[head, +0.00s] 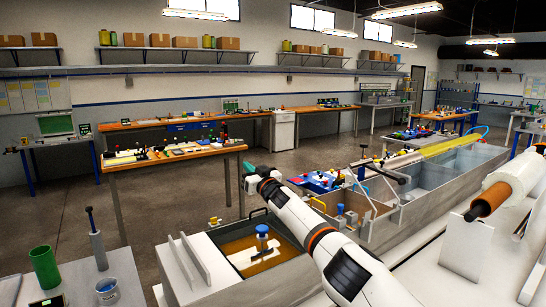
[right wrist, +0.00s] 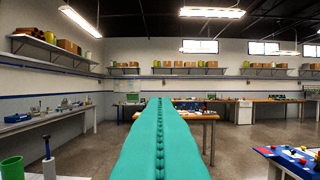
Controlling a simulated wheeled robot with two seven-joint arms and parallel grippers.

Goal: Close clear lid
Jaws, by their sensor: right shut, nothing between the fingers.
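A long grey resin bath (head: 420,222) runs from the lower middle to the right in the head view. Its near compartment holds amber liquid (head: 236,262) with a blue-topped item (head: 262,238) in it. I cannot clearly make out a clear lid; thin pale frame bars (head: 398,212) stand tilted over the middle of the bath. My right gripper (head: 252,172) is raised above and beyond the near compartment, apart from it. In the right wrist view its green fingers (right wrist: 160,100) meet along a seam, shut and empty. My right arm hides part of the bath. My left gripper is not in view.
White upright plates (head: 190,262) stand at the bath's near left end. A roller (head: 492,198) lies at the right. A workbench (head: 170,158) stands behind; floor lies between.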

